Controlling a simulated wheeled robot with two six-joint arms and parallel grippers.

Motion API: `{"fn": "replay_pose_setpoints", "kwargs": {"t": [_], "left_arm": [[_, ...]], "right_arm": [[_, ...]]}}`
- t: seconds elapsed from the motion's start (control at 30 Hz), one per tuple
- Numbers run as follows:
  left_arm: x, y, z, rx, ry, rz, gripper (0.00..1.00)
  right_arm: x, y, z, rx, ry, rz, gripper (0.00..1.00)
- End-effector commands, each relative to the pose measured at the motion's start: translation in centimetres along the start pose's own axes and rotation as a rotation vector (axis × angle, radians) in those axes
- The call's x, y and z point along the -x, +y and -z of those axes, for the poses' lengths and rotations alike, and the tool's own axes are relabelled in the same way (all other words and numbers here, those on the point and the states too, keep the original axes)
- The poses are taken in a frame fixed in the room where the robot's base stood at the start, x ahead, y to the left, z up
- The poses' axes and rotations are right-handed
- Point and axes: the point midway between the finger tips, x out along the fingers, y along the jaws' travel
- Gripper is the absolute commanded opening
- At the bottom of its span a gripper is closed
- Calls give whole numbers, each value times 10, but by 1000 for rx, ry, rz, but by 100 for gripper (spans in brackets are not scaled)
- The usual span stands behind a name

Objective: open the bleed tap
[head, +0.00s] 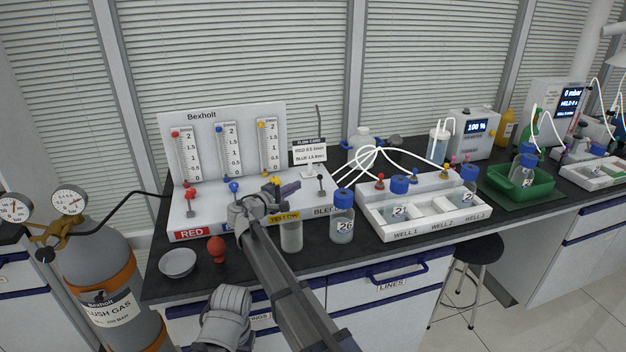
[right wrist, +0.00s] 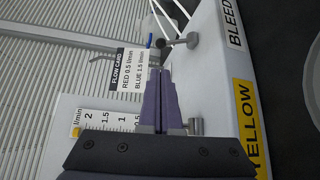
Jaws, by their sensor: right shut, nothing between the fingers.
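The bleed tap (head: 320,180) is a small dark-knobbed lever on a metal stem, at the right end of the white gas panel (head: 210,212), near the BLEED label. In the right wrist view the bleed tap (right wrist: 182,42) shows as a grey metal lever just beyond my fingertips. My right gripper (head: 292,187) is shut and empty, above the panel and left of the tap. In the right wrist view its purple fingers (right wrist: 163,75) are together, pointing toward the tap; I cannot tell whether they touch it. My left gripper is not in view.
Red tap (head: 190,192), blue tap (head: 234,187) and yellow tap (head: 272,181) stand left along the panel. A flow card (head: 309,152) stands behind. Bottle 26 (head: 342,218) and the well tray (head: 425,228) are to the right. A red bulb (head: 216,248) and dish (head: 177,263) lie in front.

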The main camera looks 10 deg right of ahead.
Motion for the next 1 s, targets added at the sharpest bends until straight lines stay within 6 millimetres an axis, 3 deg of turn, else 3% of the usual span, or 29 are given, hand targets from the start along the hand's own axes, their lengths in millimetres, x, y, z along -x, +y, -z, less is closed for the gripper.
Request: {"fn": "replay_pose_setpoints", "kwargs": {"t": [0.17,0.7,1.0], "left_arm": [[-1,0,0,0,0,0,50],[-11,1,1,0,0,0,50],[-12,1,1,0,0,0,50]], "right_arm": [[-8,0,0,0,-2,0,0],[-90,0,1,0,-2,1,0],[-100,0,0,0,1,0,0]]}}
